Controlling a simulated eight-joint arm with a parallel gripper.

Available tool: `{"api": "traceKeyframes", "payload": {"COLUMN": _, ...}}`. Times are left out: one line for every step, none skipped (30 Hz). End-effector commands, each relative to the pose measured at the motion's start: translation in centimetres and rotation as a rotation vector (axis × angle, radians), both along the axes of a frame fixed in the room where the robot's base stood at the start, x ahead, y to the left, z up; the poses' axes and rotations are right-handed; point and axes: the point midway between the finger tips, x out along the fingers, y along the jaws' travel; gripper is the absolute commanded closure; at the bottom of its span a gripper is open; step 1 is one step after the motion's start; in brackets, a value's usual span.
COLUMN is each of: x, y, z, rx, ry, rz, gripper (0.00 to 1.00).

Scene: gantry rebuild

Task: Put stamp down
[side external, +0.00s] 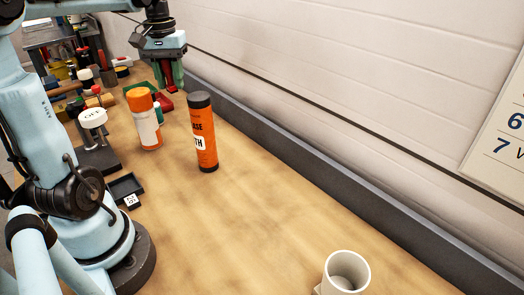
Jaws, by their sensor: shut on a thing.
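My gripper (168,84) is at the top left, pointing down over the far part of the bench, beyond the orange-topped can. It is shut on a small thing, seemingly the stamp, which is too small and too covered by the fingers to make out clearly. Red and green show around the fingertips. I cannot tell whether the held thing touches the box or the bench.
A white can with an orange top (147,125) and an orange cylinder with a black cap (203,135) stand near the gripper. A black tray (124,187) lies by my base. A white cup (346,272) stands front right. Clutter fills the far left; the middle bench is clear.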

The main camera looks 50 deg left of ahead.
Motion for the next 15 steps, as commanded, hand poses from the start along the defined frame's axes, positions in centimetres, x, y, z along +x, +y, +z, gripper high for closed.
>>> {"api": "traceKeyframes", "payload": {"x": 0.0, "y": 0.0, "z": 1.0, "rx": 0.0, "ry": 0.0, "rz": 0.0, "gripper": 0.93}}
{"api": "traceKeyframes", "payload": {"x": 0.0, "y": 0.0, "z": 1.4, "rx": 0.0, "ry": 0.0, "rz": 0.0, "gripper": 0.93}}
{"api": "traceKeyframes", "payload": {"x": 0.0, "y": 0.0, "z": 2.0, "rx": 0.0, "ry": 0.0, "rz": 0.0, "gripper": 0.93}}
{"api": "traceKeyframes", "payload": {"x": 0.0, "y": 0.0, "z": 2.5, "rx": 0.0, "ry": 0.0, "rz": 0.0, "gripper": 0.93}}
{"api": "traceKeyframes", "payload": {"x": 0.0, "y": 0.0, "z": 2.9, "rx": 0.0, "ry": 0.0, "rz": 0.0, "gripper": 0.93}}
{"api": "traceKeyframes", "payload": {"x": 0.0, "y": 0.0, "z": 3.5, "rx": 0.0, "ry": 0.0, "rz": 0.0, "gripper": 0.93}}
{"api": "traceKeyframes", "payload": {"x": 0.4, "y": -0.7, "z": 3.4, "rx": 0.0, "ry": 0.0, "rz": -0.02, "gripper": 0.93}}
{"api": "traceKeyframes", "payload": {"x": 0.7, "y": -1.4, "z": 3.4, "rx": 0.0, "ry": 0.0, "rz": -0.038, "gripper": 0.93}}
{"api": "traceKeyframes", "payload": {"x": 1.1, "y": -2.2, "z": 3.4, "rx": 0.0, "ry": 0.0, "rz": -0.06, "gripper": 0.93}}
{"api": "traceKeyframes", "payload": {"x": 1.4, "y": -2.7, "z": 3.4, "rx": 0.0, "ry": 0.0, "rz": -0.076, "gripper": 0.93}}
{"api": "traceKeyframes", "payload": {"x": 1.6, "y": -3.4, "z": 3.4, "rx": 0.0, "ry": 0.0, "rz": -0.093, "gripper": 0.93}}
{"api": "traceKeyframes", "payload": {"x": 2.0, "y": -4.2, "z": 3.5, "rx": 0.0, "ry": 0.0, "rz": -0.117, "gripper": 0.93}}
{"api": "traceKeyframes", "payload": {"x": 2.2, "y": -4.9, "z": 3.5, "rx": 0.0, "ry": 0.0, "rz": -0.136, "gripper": 0.93}}
{"api": "traceKeyframes", "payload": {"x": 2.5, "y": -5.7, "z": 3.5, "rx": 0.0, "ry": 0.0, "rz": -0.156, "gripper": 0.93}}
{"api": "traceKeyframes", "payload": {"x": 2.8, "y": -6.7, "z": 3.6, "rx": 0.0, "ry": 0.0, "rz": -0.184, "gripper": 0.93}}
